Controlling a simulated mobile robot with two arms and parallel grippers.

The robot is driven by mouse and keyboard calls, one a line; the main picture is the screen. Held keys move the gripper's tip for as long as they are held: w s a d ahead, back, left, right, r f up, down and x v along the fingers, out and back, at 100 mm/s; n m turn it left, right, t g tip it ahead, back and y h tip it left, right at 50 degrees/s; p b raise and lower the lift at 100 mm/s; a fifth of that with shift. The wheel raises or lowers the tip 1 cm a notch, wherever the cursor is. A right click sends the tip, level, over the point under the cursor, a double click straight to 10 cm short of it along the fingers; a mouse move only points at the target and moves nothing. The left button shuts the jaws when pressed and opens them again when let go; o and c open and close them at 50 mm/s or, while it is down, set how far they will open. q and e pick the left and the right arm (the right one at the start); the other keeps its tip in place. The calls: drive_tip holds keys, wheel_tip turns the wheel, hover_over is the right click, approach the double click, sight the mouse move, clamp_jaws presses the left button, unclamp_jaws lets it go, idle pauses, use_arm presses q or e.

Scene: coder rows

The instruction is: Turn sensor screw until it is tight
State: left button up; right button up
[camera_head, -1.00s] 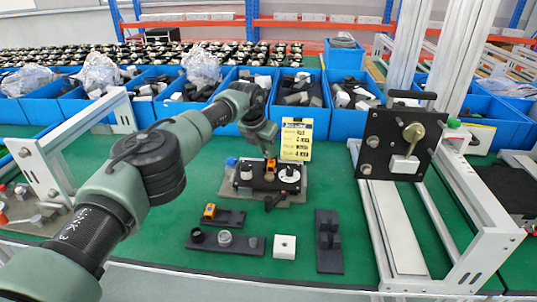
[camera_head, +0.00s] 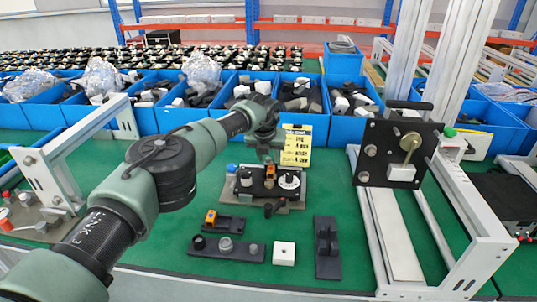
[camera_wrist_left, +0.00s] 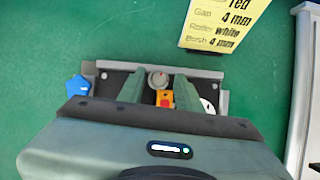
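A black fixture plate (camera_head: 258,192) lies on a grey base on the green table. It carries an orange sensor block (camera_head: 269,172), a grey knob and a white dial (camera_head: 289,181). My left gripper (camera_head: 269,156) is just above and behind the orange block in the head view, pointing down. In the left wrist view its two fingers (camera_wrist_left: 159,88) are apart. The orange block (camera_wrist_left: 165,98) and a round grey knob (camera_wrist_left: 158,79) show between them. I see no contact. The sensor screw itself is too small to tell. My right gripper is out of view.
A yellow note (camera_head: 297,146) stands behind the fixture. Blue bins (camera_head: 345,129) line the back. Small black holders (camera_head: 227,248) and a white block (camera_head: 284,253) lie in front. A metal frame with a black panel (camera_head: 398,153) stands right. Green table is clear between.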

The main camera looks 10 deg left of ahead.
use_arm(q)
drive_tip(key=shift+n, duration=0.3)
drive_tip(key=shift+d+f+n+y+b, duration=0.1)
drive_tip(key=shift+f+n+y+b, duration=0.25)
drive_tip(key=shift+n+b, duration=0.35)
drive_tip(key=shift+r+n+y+b, duration=0.2)
drive_tip(key=shift+n+y+b, duration=0.15)
drive_tip(key=shift+n+b, duration=0.2)
drive_tip(key=shift+d+r, duration=0.1)
